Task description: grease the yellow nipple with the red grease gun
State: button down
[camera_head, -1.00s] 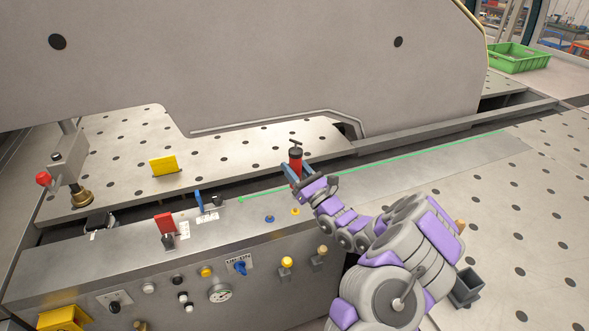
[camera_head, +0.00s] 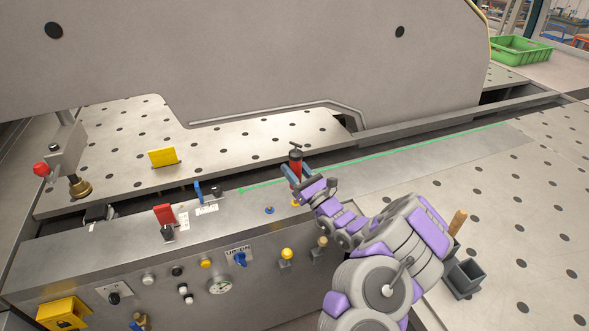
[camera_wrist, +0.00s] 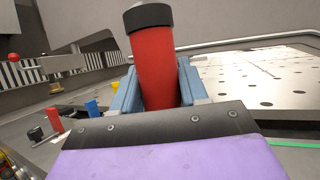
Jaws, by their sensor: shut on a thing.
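The red grease gun (camera_head: 295,161) stands upright in my gripper (camera_head: 293,178), with its black cap and handle on top. The wrist view shows the red barrel (camera_wrist: 160,72) between the two blue fingers of my gripper (camera_wrist: 155,88), which are shut on it.
A red lever (camera_head: 164,215) and a blue lever (camera_head: 198,191) stand on the ledge to the left. A yellow block (camera_head: 163,157) is on the perforated table behind. The large grey machine panel (camera_head: 270,60) hangs above.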

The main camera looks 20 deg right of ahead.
aim_at(300, 160)
jog(key=shift+f, duration=0.5)
dwell(1.1)
jog(key=shift+r+p, duration=0.95)
jog(key=shift+r, duration=2.65)
